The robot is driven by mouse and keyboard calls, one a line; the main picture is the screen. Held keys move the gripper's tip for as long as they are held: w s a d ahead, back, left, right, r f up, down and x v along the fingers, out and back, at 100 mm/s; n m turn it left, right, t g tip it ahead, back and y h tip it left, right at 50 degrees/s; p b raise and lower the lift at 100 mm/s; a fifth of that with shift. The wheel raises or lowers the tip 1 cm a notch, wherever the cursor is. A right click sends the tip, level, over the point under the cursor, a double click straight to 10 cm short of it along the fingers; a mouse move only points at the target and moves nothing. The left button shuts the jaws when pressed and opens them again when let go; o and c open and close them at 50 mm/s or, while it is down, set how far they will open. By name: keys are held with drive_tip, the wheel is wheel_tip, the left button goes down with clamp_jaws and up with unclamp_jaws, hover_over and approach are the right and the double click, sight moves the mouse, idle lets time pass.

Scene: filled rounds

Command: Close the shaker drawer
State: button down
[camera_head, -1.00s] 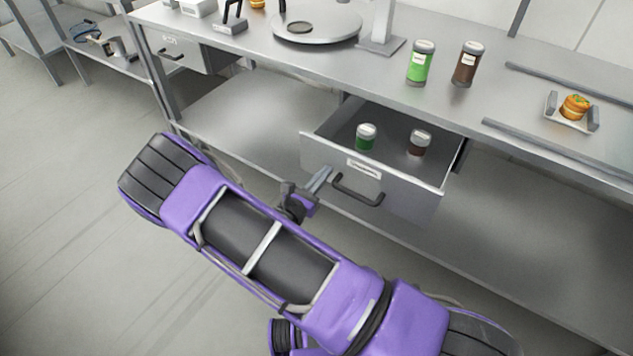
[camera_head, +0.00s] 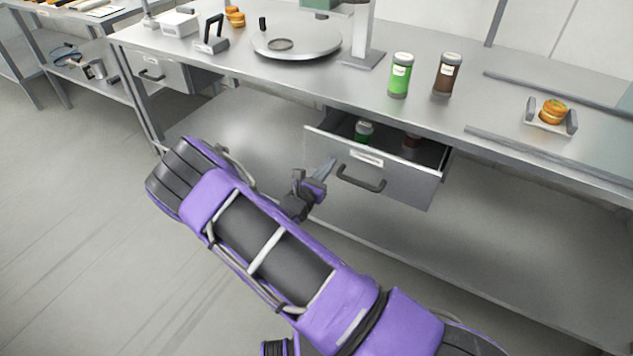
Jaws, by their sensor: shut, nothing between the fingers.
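The shaker drawer (camera_head: 400,187) hangs under the counter and stands partly open. Its grey front carries a dark handle (camera_head: 361,180) and a white label. My gripper (camera_head: 328,170) is shut and empty. Its fingertips are at the left part of the drawer front, just left of the handle. I cannot tell whether they touch the front.
The counter (camera_head: 440,115) above holds a green bottle (camera_head: 400,76), a brown bottle (camera_head: 447,75), a round plate (camera_head: 297,42) and a small tray with a burger (camera_head: 552,112). Another drawer (camera_head: 158,72) at the left is shut. A lower shelf (camera_head: 240,125) runs below; the floor at left is clear.

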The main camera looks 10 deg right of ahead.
drive_tip(key=b+x, duration=0.2)
drive_tip(key=x, duration=1)
drive_tip(key=shift+w, duration=0.1)
drive_tip(key=shift+w+d+r, duration=0.15)
drive_tip(key=shift+r, duration=0.05)
drive_tip(key=shift+r, duration=0.1)
